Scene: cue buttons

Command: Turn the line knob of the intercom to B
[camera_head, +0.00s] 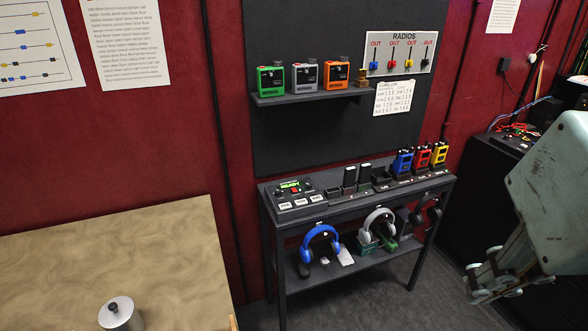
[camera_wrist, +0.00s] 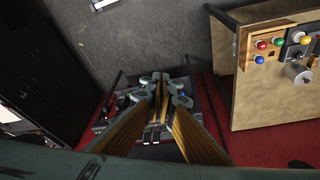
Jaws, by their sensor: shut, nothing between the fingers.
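A dark console (camera_head: 293,205) with a green lit display reading READY, a red part and several white keys stands at the left end of the rack top. I cannot tell whether it is the intercom, and no line knob or letter B is readable. A small grey panel with a white round knob (camera_wrist: 301,38) shows at the right of the wrist view; its markings are unreadable. My gripper (camera_head: 482,284) is shut and empty, to the right of the rack in the head view. In the wrist view my gripper (camera_wrist: 160,88) covers part of the rack.
Blue, red and yellow radios (camera_head: 421,160) stand on the rack's right end. Headphones (camera_head: 320,243) sit on the lower shelf. A tan table (camera_head: 130,255) bears a metal cylinder (camera_head: 120,314). Coloured buttons (camera_wrist: 268,44) show in the wrist view. A black cabinet (camera_head: 480,170) stands right.

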